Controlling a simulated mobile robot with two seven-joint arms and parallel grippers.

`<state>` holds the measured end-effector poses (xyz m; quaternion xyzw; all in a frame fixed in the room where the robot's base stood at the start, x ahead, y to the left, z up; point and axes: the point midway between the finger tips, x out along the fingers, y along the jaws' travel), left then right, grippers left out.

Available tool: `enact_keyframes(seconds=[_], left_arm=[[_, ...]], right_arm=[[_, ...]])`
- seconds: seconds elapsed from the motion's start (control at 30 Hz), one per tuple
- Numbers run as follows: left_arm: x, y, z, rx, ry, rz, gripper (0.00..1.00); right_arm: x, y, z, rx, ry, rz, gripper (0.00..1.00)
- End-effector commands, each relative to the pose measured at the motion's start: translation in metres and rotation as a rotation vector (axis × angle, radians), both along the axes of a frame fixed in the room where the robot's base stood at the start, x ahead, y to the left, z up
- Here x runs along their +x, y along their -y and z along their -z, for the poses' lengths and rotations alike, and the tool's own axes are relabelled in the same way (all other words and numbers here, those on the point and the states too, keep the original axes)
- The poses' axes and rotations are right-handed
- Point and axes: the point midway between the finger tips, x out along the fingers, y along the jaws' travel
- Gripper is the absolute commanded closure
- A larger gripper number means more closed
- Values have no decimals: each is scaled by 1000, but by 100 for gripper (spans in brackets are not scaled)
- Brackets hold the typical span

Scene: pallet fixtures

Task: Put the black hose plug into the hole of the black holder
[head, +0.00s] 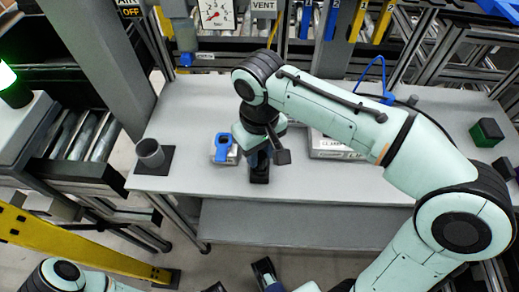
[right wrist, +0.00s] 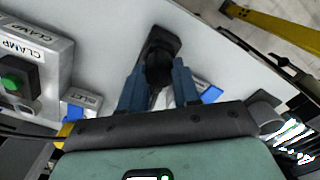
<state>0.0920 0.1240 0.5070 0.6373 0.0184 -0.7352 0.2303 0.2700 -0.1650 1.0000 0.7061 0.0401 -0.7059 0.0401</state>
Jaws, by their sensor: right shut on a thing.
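My right gripper (head: 259,158) points down at the black holder (head: 260,175) near the table's front edge. In the right wrist view, the blue fingers of my right gripper (right wrist: 159,86) are shut on the round black hose plug (right wrist: 158,70). The plug overlaps the black holder plate (right wrist: 163,37) behind it. The holder's hole is hidden by the plug and fingers, so I cannot tell whether the plug is in it. A dark blue finger of my left gripper (head: 266,272) shows at the bottom edge of the head view; most of that gripper is cut off.
A grey cup (head: 150,153) stands on a black plate at the table's left end. A small box with a blue part (head: 225,149) is left of the holder, a white labelled box (head: 334,147) right.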

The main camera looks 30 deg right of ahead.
Motion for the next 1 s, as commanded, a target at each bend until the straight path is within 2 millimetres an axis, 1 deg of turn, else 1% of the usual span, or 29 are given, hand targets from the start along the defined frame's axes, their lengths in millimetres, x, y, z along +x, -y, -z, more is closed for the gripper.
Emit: enact_keyframes(seconds=[0.03, 0.07, 0.1, 0.4, 0.5, 0.57, 0.67, 0.9, 1.0], left_arm=[[0, 0, 0, 0, 0, 0, 57], [0, 0, 0, 0, 0, 0, 57], [0, 0, 0, 0, 0, 0, 57], [0, 0, 0, 0, 1, 0, 57], [5, 0, -3, 2, 17, -3, 57], [4, 0, -5, 1, 11, -2, 57], [2, 0, -11, 0, 3, 0, 57], [-4, 1, -26, -5, -22, 6, 57], [-6, 0, -31, -5, -30, 7, 57]], right_arm=[[0, 0, 0, 0, 0, 0, 62], [0, 0, 0, 0, 1, 0, 52], [0, 0, 0, 0, 0, 0, 39], [0, 0, 0, 0, 0, 0, 39], [0, 0, -2, 0, 1, 0, 39], [1, 0, -11, 1, 4, 0, 39], [1, -1, -31, 2, 5, -1, 39], [1, -1, -88, 3, 5, -1, 39], [1, -1, -107, 2, 4, -2, 39]])
